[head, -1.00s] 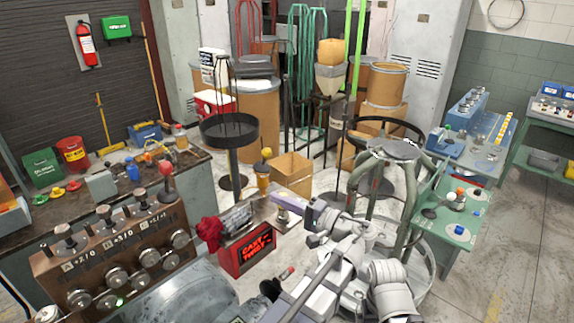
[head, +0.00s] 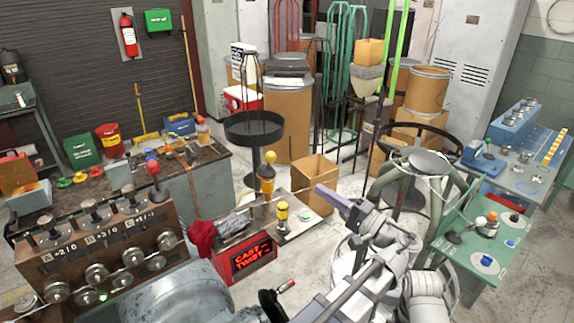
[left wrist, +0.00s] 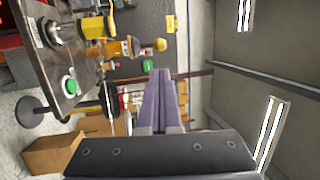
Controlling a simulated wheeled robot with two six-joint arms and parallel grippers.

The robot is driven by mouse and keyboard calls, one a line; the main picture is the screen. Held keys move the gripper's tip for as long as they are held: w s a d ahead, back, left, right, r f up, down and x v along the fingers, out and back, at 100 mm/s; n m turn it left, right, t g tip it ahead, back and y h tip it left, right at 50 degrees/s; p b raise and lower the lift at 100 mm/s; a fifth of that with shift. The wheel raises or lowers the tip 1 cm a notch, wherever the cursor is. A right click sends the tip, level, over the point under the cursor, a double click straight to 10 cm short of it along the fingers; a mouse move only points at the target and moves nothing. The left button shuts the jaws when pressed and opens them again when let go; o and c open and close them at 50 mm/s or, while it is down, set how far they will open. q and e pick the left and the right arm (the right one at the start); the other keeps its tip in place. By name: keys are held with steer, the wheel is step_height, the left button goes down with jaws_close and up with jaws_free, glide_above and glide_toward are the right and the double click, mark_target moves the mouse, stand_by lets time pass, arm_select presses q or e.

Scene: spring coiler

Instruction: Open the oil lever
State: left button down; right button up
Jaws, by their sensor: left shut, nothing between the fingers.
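An amber oiler-like fitting (head: 267,178) with a yellow ball on top stands upright on the bench by the red "CAST TWIST" display. It also shows sideways in the left wrist view (left wrist: 115,47), with its yellow ball toward the right. A thin pale rod (head: 287,197) runs from near it toward my fingertips; I cannot tell whether it is the oil lever or whether it touches them. My left gripper (head: 318,188), with purple fingers, is shut and empty, right of the fitting and apart from it. Its fingers also show in the left wrist view (left wrist: 157,74). My right gripper is not seen.
A shorter yellow post (head: 282,213) and a green button (head: 305,215) stand on the bench between the fitting and my arm. The red display box (head: 245,260) is in front. A cardboard box (head: 314,180) is behind my fingers. A round black tray stand (head: 254,129) rises behind the fitting.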

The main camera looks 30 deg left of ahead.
mark_target(271, 161)
arm_select(q)
steer(key=p+x, duration=0.2)
steer(key=x, duration=1.2)
steer(key=shift+p, duration=0.3)
